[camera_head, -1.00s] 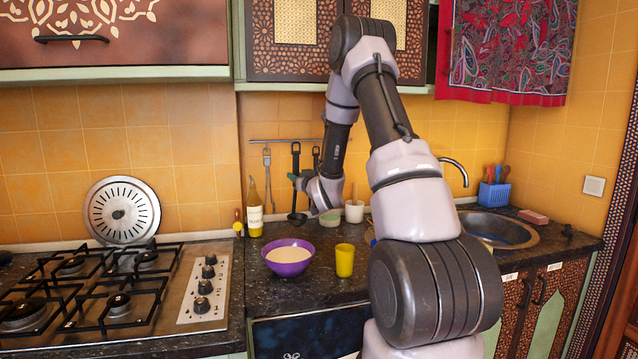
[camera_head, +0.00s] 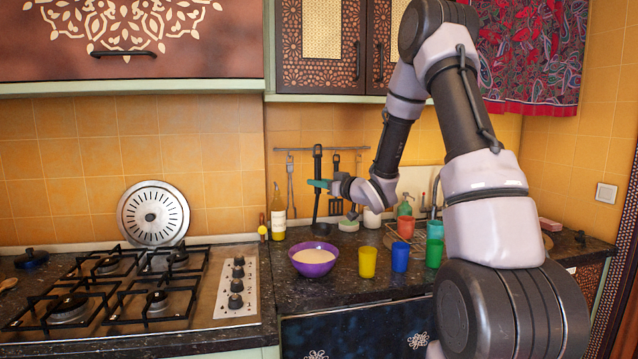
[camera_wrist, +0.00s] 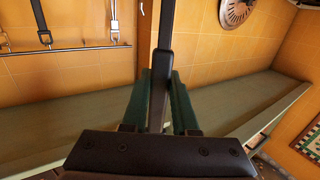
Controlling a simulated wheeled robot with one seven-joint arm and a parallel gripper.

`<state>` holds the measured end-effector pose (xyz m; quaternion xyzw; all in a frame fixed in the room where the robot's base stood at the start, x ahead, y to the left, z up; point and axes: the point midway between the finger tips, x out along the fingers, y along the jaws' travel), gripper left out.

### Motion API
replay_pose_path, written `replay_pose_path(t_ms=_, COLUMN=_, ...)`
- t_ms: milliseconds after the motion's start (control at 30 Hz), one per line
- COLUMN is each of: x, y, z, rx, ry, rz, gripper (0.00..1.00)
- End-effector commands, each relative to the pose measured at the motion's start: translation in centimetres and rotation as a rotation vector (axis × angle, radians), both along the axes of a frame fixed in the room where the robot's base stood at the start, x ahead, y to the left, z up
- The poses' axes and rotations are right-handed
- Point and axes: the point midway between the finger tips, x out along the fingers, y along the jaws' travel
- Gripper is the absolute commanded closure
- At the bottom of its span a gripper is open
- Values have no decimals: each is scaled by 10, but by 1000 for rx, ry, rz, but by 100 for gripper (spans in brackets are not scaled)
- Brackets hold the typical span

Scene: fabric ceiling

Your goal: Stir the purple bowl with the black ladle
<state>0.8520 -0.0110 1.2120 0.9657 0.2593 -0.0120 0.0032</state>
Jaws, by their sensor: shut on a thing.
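My gripper (camera_head: 318,184) is shut on the handle of the black ladle (camera_head: 317,162). The ladle hangs upright, with its dark scoop (camera_head: 320,228) pointing down behind the purple bowl. In the wrist view the black handle (camera_wrist: 164,55) runs between my two green fingertips (camera_wrist: 163,103); the scoop is out of that view. The purple bowl (camera_head: 314,270) stands upright on the counter with pale contents in it. The ladle is above and behind the bowl, apart from it.
A rail with hanging utensils (camera_head: 290,187) is on the wall behind. An oil bottle (camera_head: 278,214) stands behind and left of the bowl. Yellow (camera_head: 368,262), blue (camera_head: 400,257) and green (camera_head: 434,252) cups stand to its right. The stove (camera_head: 135,300) is left.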

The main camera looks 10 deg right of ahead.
Motion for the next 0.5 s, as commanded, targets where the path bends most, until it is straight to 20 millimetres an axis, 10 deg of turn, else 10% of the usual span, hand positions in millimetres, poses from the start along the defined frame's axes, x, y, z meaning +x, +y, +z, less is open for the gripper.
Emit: replay_pose_path(t_ms=500, x=1, y=1, z=-45, rx=1, ry=2, rz=0, gripper=100)
